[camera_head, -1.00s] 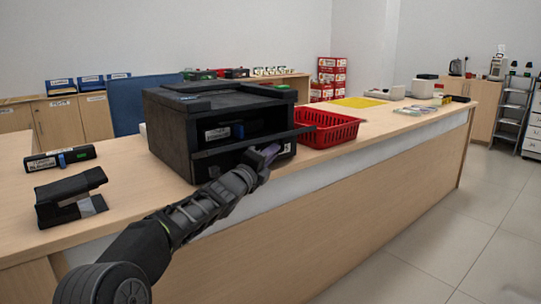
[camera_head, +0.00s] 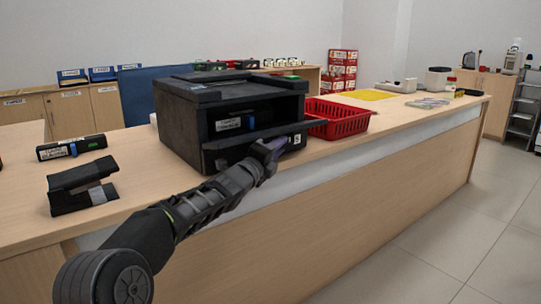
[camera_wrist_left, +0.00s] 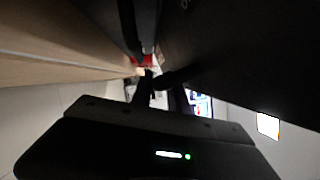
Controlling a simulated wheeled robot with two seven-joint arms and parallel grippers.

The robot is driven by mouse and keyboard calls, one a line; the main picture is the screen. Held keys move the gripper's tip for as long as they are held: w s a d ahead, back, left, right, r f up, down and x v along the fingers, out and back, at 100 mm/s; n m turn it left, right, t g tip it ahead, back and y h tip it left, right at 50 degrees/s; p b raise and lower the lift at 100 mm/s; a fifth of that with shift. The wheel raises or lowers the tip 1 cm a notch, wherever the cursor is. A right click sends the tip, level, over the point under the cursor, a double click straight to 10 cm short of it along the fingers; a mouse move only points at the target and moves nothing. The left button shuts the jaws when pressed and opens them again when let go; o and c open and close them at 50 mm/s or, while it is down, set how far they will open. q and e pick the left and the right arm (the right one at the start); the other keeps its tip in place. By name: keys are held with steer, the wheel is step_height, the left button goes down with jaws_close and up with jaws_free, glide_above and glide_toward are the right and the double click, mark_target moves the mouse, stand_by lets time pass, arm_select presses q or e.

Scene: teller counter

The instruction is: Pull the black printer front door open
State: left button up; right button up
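The black printer (camera_head: 182,125) stands on the wooden counter in the head view. Its front door (camera_head: 240,140) is tilted outward at the top, and the dark interior shows above it. My left gripper (camera_head: 272,150) is at the right part of the door, at or very near its upper edge. Its fingers also show in the left wrist view (camera_wrist_left: 160,88), dark against dark surfaces. I cannot tell whether they are closed on the door. My right gripper is not in view.
A red basket (camera_head: 340,118) stands close on the printer's right. A black stapler-like device (camera_head: 80,185) and a black labelled box (camera_head: 70,148) lie on the counter to the left. A yellow sheet (camera_head: 368,95) lies farther back. The counter's front edge runs below my left arm.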

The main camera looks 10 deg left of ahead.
arm_select(q)
steer(key=v, duration=0.6)
steer(key=shift+s, duration=0.2)
steer(key=shift+a+f, duration=0.15)
steer(key=shift+a, duration=0.05)
steer(key=f+b+v, duration=0.1)
steer(key=b+v, duration=0.4)
steer(key=v, duration=0.3)
steer(key=shift+a+f+b, duration=0.3)
steer(key=shift+a+f, duration=0.05)
steer(key=shift+a, duration=0.15)
steer(key=shift+s, duration=0.1)
steer(key=shift+c, duration=0.4)
